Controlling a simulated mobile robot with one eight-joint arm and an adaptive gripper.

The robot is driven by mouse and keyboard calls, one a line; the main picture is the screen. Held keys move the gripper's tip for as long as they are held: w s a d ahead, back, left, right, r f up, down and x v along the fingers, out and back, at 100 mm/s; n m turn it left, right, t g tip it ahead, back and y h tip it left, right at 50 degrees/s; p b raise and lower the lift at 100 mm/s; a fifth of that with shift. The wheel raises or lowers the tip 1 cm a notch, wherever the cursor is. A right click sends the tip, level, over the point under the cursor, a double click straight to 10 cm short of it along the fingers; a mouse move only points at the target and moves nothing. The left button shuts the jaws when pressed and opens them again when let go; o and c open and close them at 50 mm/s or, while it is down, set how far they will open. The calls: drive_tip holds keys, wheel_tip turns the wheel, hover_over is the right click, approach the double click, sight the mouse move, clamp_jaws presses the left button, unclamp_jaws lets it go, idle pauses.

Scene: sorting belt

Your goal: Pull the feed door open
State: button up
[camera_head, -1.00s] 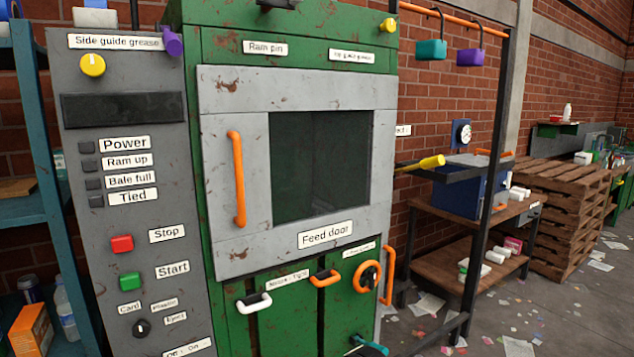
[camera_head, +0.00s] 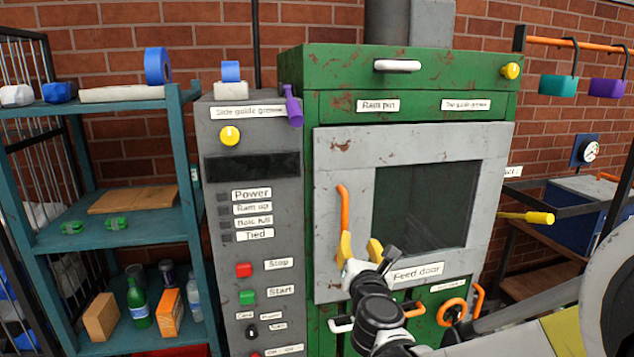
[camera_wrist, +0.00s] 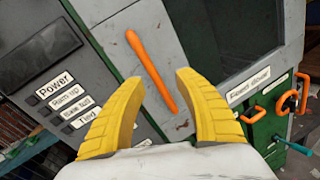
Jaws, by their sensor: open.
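The feed door (camera_head: 345,155) is a rusty light-grey panel with a dark window, set in the green machine. It looks closed. Its long orange handle (camera_head: 343,215) runs upright along the door's left side. In the wrist view the handle (camera_wrist: 150,70) slants, with its lower end between the fingertips. My gripper (camera_head: 360,245) has yellow fingers and is open, at the lower part of the handle. The wrist view shows my gripper (camera_wrist: 158,88) with a wide gap between its fingers and no finger clearly touching the handle. The left finger hides the handle's lower end in the head view.
The grey control panel (camera_head: 258,175) with buttons stands left of the door. A yellow-handled rod (camera_head: 530,217) sticks out at right. Below the door are an orange knob (camera_head: 451,312) and small handles. A teal shelf (camera_head: 110,235) stands at far left.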

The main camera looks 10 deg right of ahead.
sight(345, 217)
drive_tip(key=w+n, duration=0.1)
drive_tip(key=w, duration=0.3)
drive_tip(key=w+n, duration=0.1)
drive_tip(key=w, duration=0.3)
drive_tip(key=w+r+n+y, duration=0.1)
drive_tip(key=w+n, duration=0.1)
drive_tip(key=w, duration=0.2)
drive_tip(key=shift+d+t, duration=0.3)
drive_tip(key=shift+r, duration=0.1)
clamp_jaws()
